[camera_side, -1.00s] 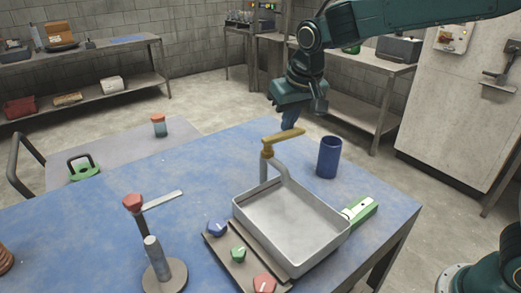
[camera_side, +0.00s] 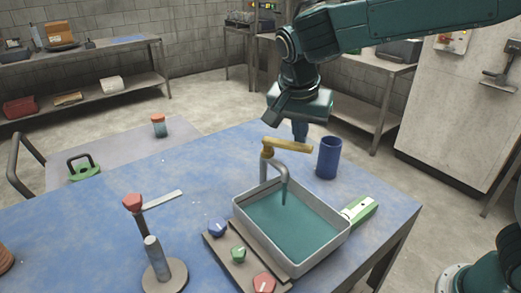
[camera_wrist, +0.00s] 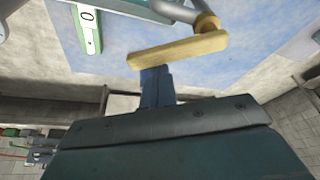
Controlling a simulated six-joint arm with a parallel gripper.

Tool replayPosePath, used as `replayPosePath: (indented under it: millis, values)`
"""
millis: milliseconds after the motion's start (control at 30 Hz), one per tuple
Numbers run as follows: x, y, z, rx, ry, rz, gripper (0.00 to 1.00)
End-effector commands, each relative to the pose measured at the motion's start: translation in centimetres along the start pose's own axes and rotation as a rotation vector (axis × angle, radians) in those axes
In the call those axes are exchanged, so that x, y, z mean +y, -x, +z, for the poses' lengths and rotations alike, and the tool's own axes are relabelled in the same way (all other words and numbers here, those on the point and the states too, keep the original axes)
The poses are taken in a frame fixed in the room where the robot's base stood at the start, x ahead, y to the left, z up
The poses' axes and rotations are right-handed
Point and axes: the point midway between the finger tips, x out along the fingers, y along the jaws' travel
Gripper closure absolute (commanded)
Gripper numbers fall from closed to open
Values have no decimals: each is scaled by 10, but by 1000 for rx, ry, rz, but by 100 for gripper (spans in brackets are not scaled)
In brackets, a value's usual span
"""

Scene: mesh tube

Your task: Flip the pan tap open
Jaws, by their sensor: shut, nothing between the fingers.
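The pan tap has a yellow lever (camera_side: 288,145) on top of a grey spout (camera_side: 284,184) that bends down over the pan (camera_side: 242,222). The lever points to the right in the side view.
A blue cup (camera_side: 328,158) stands just right of the lever's end. A green-and-white box (camera_side: 360,210) lies right of the pan. Blue, green and red knobs (camera_side: 238,255) sit on a plate along its front left. A red-topped post (camera_side: 133,203) stands at the left.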

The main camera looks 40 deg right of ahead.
Motion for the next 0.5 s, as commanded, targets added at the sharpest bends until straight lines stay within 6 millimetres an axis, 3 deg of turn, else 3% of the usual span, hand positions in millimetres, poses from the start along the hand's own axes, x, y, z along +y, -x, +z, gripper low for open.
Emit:
replayPosePath:
  millis: [500]
  values:
    - [2, 7, 22, 0, -332, 116, 100]
